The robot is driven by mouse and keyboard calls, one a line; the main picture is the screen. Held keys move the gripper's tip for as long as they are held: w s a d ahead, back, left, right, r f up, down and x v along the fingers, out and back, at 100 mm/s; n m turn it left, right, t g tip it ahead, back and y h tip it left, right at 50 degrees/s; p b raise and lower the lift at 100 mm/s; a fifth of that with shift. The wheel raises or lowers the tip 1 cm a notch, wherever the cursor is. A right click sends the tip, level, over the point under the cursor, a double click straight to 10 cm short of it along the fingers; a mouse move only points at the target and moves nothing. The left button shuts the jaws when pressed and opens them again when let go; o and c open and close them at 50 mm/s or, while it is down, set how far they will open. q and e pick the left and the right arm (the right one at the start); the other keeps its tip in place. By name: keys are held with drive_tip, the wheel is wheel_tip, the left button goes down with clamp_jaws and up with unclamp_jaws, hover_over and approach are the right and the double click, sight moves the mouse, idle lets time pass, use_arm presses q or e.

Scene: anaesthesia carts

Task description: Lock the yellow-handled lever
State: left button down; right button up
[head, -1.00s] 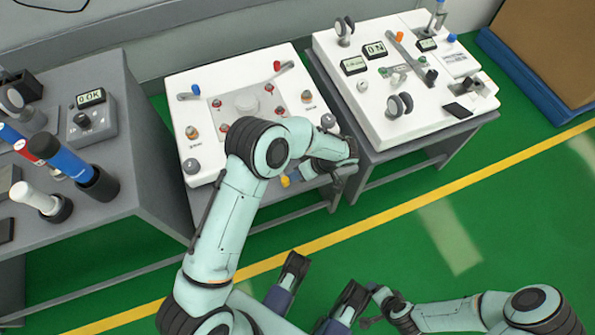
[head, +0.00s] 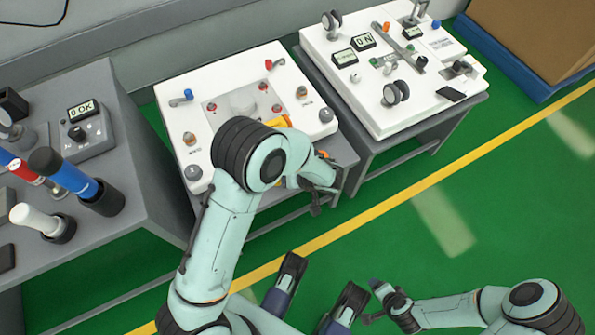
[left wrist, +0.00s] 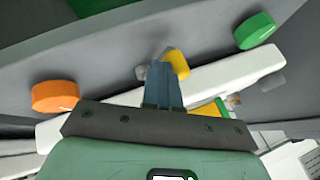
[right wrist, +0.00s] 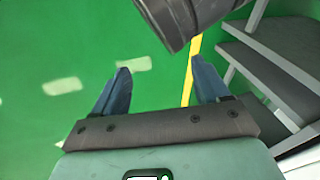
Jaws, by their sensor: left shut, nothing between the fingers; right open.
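The yellow-handled lever (left wrist: 178,62) shows in the left wrist view just beyond my left fingertips, with a small grey part beside it. My right gripper (right wrist: 160,68) is open and empty above the green floor, far from the lever.
An orange knob (left wrist: 55,96) and a green knob (left wrist: 255,30) flank the lever. The middle white board (head: 245,68) carries several small posts. A grey table (head: 150,140) stands left, and another white board (head: 345,98) stands right.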

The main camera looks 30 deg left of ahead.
use_arm(q)
drive_tip(key=shift+s+a+f+m+t, duration=0.1)
drive_tip(key=shift+s+a+m+t, duration=0.15)
drive_tip(key=shift+m, duration=0.25)
drive_tip(key=shift+s+a+b, duration=0.2)
drive_tip(key=shift+a+b, duration=0.1)
drive_tip(key=shift+b, duration=0.25)
drive_tip(key=shift+s+a+b, duration=0.3)
drive_tip(key=shift+a+b, duration=0.1)
drive_tip(key=shift+b, duration=0.05)
use_arm(e)
drive_tip(key=shift+g, duration=0.6)
drive_tip(key=shift+s+d+f, duration=0.15)
drive_tip(key=shift+s+f, duration=0.8)
drive_tip(key=shift+f, duration=0.1)
drive_tip(key=shift+s+d+f, duration=0.1)
drive_tip(key=shift+s+f, duration=0.8)
drive_tip(key=shift+f, duration=0.1)
use_arm(q)
drive_tip(key=p+v, duration=0.3)
drive_tip(key=v, duration=1)
drive_tip(key=shift+r, duration=0.3)
use_arm(e)
drive_tip(key=shift+t, duration=0.4)
drive_tip(key=r, duration=0.1)
drive_tip(key=w+a+r, duration=0.1)
drive_tip(key=r, duration=0.3)
drive_tip(key=shift+w+a, duration=0.35)
drive_tip(key=shift+w, duration=0.05)
